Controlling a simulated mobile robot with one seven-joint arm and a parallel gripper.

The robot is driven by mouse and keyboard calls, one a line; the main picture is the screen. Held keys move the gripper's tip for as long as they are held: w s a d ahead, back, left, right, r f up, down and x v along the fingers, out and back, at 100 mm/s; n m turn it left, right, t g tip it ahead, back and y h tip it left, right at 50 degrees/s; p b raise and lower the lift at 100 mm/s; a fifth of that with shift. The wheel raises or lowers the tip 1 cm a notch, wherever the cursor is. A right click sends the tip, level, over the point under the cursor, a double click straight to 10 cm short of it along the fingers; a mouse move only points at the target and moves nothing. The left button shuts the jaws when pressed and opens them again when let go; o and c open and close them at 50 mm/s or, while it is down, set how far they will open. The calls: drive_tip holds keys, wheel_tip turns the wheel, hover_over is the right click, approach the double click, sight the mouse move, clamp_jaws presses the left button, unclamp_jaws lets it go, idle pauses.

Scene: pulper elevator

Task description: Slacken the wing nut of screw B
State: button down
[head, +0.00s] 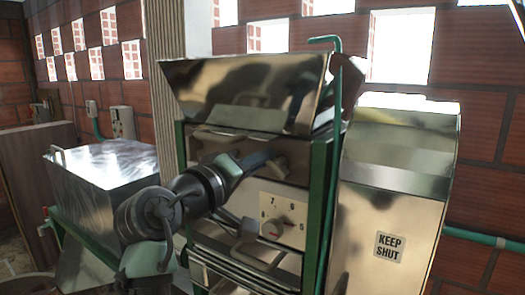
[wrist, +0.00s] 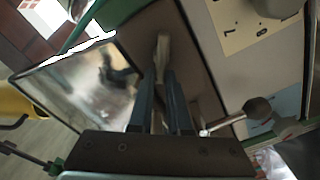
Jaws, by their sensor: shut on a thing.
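My gripper (wrist: 165,72) is at the front of the metal machine, with its two blue fingers closed on a slim grey piece, which looks like the wing nut (wrist: 162,46). Only the part of the wing nut beyond the fingertips shows; the screw behind it is hidden. In the head view my gripper (head: 262,166) reaches in from the left, just above the dial plate. No letter marking screw B can be read in either view.
The pale dial plate (head: 270,197) with numbers and a pointer sits below my gripper. A lever with a rounded end (wrist: 258,108) juts out close to the fingers. A green frame post (head: 320,200) stands on the right. A shiny hopper (head: 240,90) overhangs above.

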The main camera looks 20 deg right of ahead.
drive_tip(key=shift+w+a+f+n+p, duration=0.1)
drive_tip(key=shift+f+n+p, duration=0.1)
drive_tip(key=shift+n+p, duration=0.75)
drive_tip(key=shift+w+a+f+n+p, duration=0.15)
drive_tip(key=shift+n+p, duration=0.25)
drive_tip(key=shift+n, duration=1.05)
drive_tip(key=shift+s+d+f+n+p, duration=0.1)
drive_tip(key=shift+f+n+p, duration=0.1)
drive_tip(key=shift+n+p, duration=0.75)
drive_tip(key=shift+n, duration=0.35)
drive_tip(key=c, duration=0.9)
unclamp_jaws()
drive_tip(key=shift+f, duration=0.1)
drive_tip(key=shift+o, duration=0.2)
drive_tip(key=shift+b, duration=0.3)
drive_tip(key=b+v, duration=0.6)
drive_tip(key=v, duration=0.7)
